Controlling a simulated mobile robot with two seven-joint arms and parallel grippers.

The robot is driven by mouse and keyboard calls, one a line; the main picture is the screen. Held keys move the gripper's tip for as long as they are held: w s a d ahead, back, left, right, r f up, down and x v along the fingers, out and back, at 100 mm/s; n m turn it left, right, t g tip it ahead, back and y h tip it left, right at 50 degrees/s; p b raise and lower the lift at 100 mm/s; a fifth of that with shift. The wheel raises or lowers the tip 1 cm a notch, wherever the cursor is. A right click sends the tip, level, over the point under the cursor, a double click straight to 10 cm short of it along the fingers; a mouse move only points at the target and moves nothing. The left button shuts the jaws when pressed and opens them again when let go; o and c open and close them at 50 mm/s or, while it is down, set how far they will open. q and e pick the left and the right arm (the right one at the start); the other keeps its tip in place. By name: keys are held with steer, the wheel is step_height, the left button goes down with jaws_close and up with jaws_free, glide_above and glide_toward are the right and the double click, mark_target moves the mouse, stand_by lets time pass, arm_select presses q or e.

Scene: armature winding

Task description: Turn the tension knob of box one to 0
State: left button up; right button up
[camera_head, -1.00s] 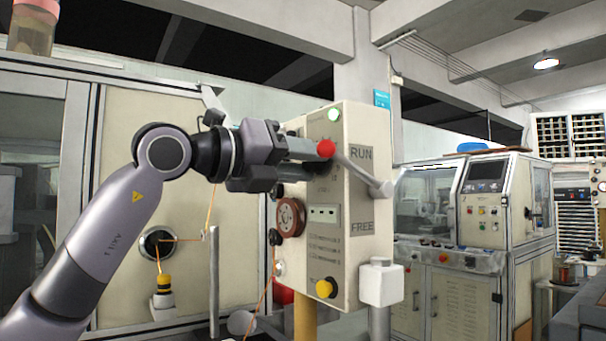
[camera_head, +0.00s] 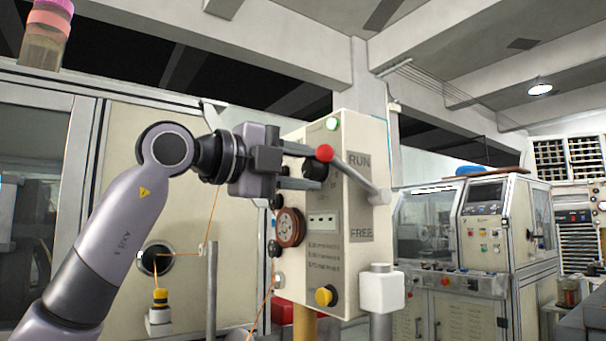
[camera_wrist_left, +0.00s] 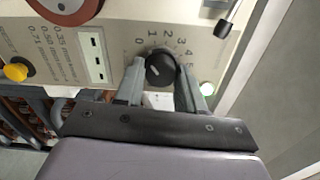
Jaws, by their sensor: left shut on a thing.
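Box one, a cream control box (camera_head: 338,268) marked RUN and FREE, stands in the middle of the head view. Its black tension knob (camera_head: 316,168) is on the upper front face; it also shows in the left wrist view (camera_wrist_left: 162,68) beside a printed scale from 0 to 5. A small pale mark shows on the knob, but I cannot tell surely which number it points to. My left gripper (camera_head: 312,169) is shut on the knob, one finger on each side; its fingers also show in the left wrist view (camera_wrist_left: 160,84). My right gripper is not in view.
A red-tipped lever (camera_head: 350,172) sticks out on the box's right side, close to my left fingers. A reddish-brown wheel (camera_head: 290,227) and a yellow button (camera_head: 325,296) sit lower on the box. An orange wire runs left of it. Another machine (camera_head: 485,225) stands at the right.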

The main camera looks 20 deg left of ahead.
arm_select(q)
steer(key=shift+a+r+n, duration=0.1)
steer(key=shift+n, duration=0.5)
steer(key=o, duration=1)
steer(key=shift+o, duration=0.2)
steer(key=b+v, duration=0.1)
steer(key=v, duration=0.6)
steer(key=shift+b, duration=0.4)
